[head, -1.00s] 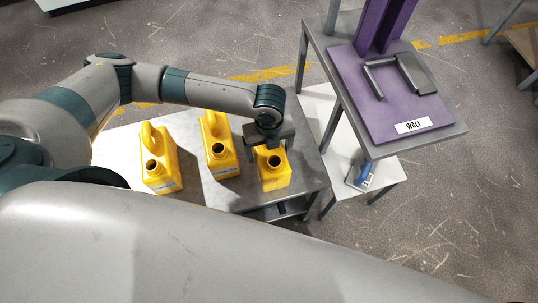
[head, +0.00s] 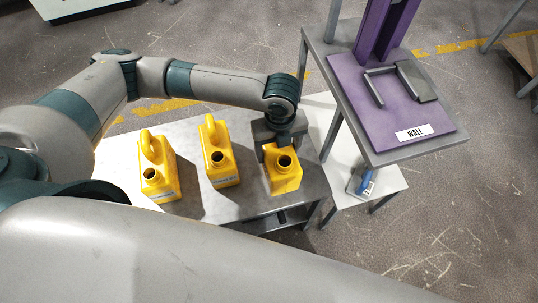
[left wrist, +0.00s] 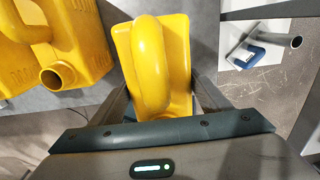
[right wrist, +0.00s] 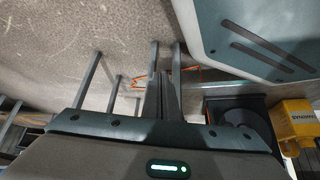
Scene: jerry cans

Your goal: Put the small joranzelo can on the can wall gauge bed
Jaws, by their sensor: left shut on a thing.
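My left gripper (head: 280,143) is shut on the rightmost yellow can (head: 284,175), at the right end of the low grey table. In the left wrist view this can (left wrist: 152,62) sits between the fingers, with its handle toward the camera. I cannot tell whether its base touches the table. Two other yellow cans, a left one (head: 158,178) and a middle one (head: 221,165), stand upright to its left; their labels are too small to read. The purple gauge bed (head: 405,115), marked WALL, is empty of cans. My right gripper (right wrist: 164,85) is shut and empty.
The gauge stands on a higher grey table (head: 318,45), with a purple column (head: 385,30) and a grey clamp-like part (head: 415,80) at its back. A lower white table (head: 385,183) beside it holds a blue-and-grey device (head: 361,183). A yellow object (right wrist: 298,122) shows in the right wrist view.

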